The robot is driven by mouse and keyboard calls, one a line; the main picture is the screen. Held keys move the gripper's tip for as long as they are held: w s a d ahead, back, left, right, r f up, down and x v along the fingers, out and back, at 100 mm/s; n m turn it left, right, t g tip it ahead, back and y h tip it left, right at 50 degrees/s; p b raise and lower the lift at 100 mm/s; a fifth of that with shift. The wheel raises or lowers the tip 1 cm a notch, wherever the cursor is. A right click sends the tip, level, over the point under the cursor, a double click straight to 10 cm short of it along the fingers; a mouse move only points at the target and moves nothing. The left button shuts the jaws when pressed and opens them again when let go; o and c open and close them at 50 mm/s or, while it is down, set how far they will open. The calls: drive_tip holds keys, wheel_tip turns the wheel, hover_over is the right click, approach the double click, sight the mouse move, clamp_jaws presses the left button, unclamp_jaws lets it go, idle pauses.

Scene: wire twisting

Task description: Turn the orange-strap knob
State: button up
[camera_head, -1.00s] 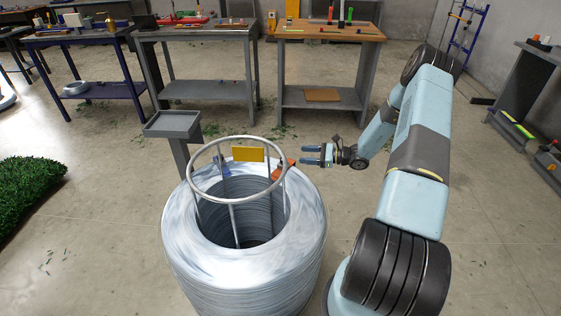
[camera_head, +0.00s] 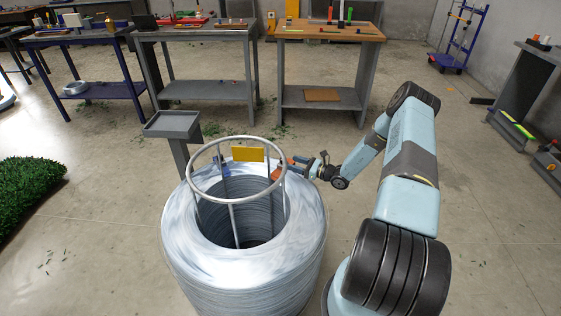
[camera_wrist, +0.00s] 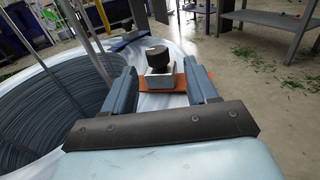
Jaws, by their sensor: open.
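The knob (camera_wrist: 158,56) is a black cylinder on a pale square block in the wrist view. Its orange strap (camera_wrist: 163,84) lies across the white rim of the wire coil. In the head view the orange strap (camera_head: 278,171) shows at the coil's right side, partly covered by my gripper. My gripper (camera_wrist: 160,70) is open, one finger on each side of the knob and its block. The fingers reach along both sides of the block with small gaps showing. In the head view my gripper (camera_head: 292,163) is at the coil's right edge.
The large wire coil (camera_head: 191,250) stands on the floor with a metal ring frame (camera_head: 172,177) rising from it. A yellow plate (camera_head: 248,154) and a blue strap (camera_head: 222,167) are at the frame. A grey stand (camera_head: 172,124) is behind left. Workbenches line the back.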

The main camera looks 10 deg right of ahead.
drive_tip(key=x, duration=0.6)
drive_tip(key=shift+w+a, duration=0.15)
drive_tip(key=shift+a, duration=0.1)
drive_tip(key=shift+d, duration=0.1)
drive_tip(key=c, duration=0.9)
drive_tip(key=shift+a, duration=0.3)
drive_tip(key=shift+c, duration=0.2)
drive_tip(key=shift+d, duration=0.2)
drive_tip(key=m+t+h, duration=0.3)
drive_tip(key=shift+d, duration=0.1)
drive_tip(key=m+t+h, duration=0.1)
drive_tip(key=m+h, duration=0.1)
drive_tip(key=h, duration=0.2)
drive_tip(key=m+t+h, duration=0.2)
drive_tip(key=m+h, duration=0.1)
drive_tip(key=h, duration=0.1)
drive_tip(key=shift+f+m, duration=0.1)
drive_tip(key=shift+m, duration=0.2)
drive_tip(key=shift+t+h, duration=0.3)
drive_tip(key=shift+h, duration=0.3)
